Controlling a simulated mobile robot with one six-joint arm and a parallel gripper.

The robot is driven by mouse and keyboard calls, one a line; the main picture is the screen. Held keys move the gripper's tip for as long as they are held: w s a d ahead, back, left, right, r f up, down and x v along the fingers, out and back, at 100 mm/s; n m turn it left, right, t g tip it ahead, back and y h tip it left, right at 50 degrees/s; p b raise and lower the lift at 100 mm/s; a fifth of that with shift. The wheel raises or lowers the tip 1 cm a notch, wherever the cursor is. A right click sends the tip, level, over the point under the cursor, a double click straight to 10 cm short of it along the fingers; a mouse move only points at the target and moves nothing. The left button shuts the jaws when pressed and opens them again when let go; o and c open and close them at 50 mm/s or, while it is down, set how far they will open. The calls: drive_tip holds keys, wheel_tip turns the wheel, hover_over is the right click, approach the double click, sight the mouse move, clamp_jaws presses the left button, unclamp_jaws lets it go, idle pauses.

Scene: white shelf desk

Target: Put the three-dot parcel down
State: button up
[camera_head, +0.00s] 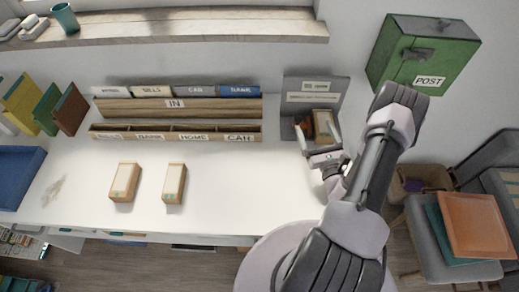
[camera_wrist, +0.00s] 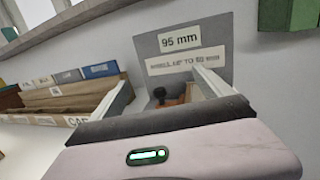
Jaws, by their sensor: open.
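A brown parcel (camera_head: 322,124) stands at the grey gauge (camera_head: 297,88) at the desk's right end; any dots on it are too small to make out. The gauge's plate (camera_wrist: 188,42) carries a "95 mm" label.
Two pale-topped brown parcels, one on the left (camera_head: 125,182) and one beside it (camera_head: 174,183), lie on the white desk (camera_head: 230,190). A labelled wooden sorter (camera_head: 180,107) stands behind them. A blue tray (camera_head: 17,176) is at far left. A green POST box (camera_head: 423,52) hangs at upper right.

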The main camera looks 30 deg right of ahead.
drive_tip(key=w+a+r+n+t+y, duration=0.1)
drive_tip(key=w+a+r+n+y, duration=0.4)
drive_tip(key=a+r+y, duration=0.3)
drive_tip(key=a+r+n+g+y, duration=0.6)
drive_tip(key=a+r+n+y, duration=0.55)
drive_tip(key=a, duration=0.55)
drive_tip(key=s+a+r+n+g+h, duration=0.4)
drive_tip(key=s+a+n+g, duration=0.8)
drive_tip(key=s+a, duration=0.25)
drive_tip(key=s+d+r+n+t+h, duration=0.4)
drive_tip(key=s+d+n+h, duration=0.1)
drive_tip(key=h, duration=0.3)
drive_tip(key=shift+s+d+r+n, duration=0.2)
drive_tip(key=shift+d+r+n, duration=0.1)
drive_tip(key=shift+d+n, duration=0.25)
